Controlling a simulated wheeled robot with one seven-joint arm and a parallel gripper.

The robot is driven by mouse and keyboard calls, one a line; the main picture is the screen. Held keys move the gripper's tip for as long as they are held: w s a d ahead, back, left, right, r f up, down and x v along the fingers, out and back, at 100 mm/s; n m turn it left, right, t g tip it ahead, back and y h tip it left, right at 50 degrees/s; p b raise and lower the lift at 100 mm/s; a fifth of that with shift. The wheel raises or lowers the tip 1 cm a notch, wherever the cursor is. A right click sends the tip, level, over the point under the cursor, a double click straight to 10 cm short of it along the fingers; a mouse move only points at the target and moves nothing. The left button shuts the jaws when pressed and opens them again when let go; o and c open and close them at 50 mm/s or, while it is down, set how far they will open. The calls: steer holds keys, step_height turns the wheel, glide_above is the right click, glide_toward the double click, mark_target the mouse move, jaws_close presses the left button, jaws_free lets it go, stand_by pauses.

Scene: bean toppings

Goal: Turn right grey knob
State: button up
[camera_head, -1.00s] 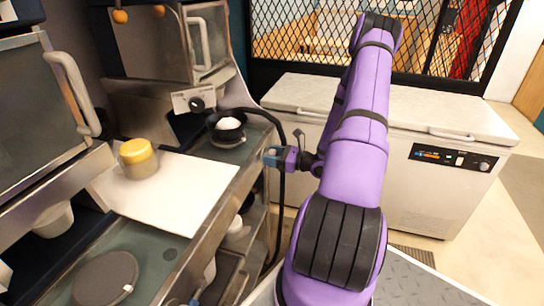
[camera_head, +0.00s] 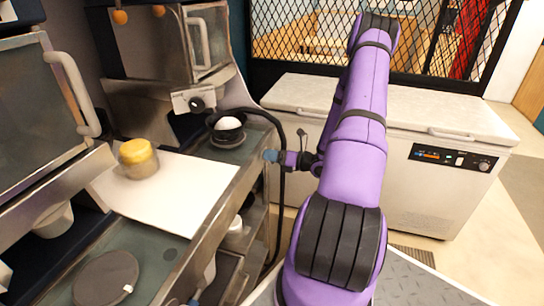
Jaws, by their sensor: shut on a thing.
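A small blue-grey knob (camera_head: 270,156) shows at the front edge of the counter, on the right end. My gripper (camera_head: 281,158), at the end of my purple arm, meets it from the right and is shut on it. The fingers are small in the picture, and the far side of the knob is hidden. Another small blue-grey piece (camera_head: 192,302) shows at the bottom edge of the view; I cannot tell whether it is a second knob.
A black cable (camera_head: 282,205) hangs close by my gripper. A dark pot with a white thing (camera_head: 229,130) stands on the counter behind it. A yellow-lidded jar (camera_head: 138,159) sits on a white sheet (camera_head: 165,210). A white chest freezer (camera_head: 440,205) stands right.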

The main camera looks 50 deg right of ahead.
steer(key=m, duration=0.6)
steer(key=shift+d+f, duration=0.1)
steer(key=shift+d, duration=0.05)
steer(key=m, duration=0.6)
steer(key=shift+f, duration=0.15)
steer(key=shift+m, duration=0.3)
steer(key=o, duration=0.9)
steer(key=v, duration=1)
steer(key=shift+s+d, duration=0.15)
steer(key=shift+s, duration=0.2)
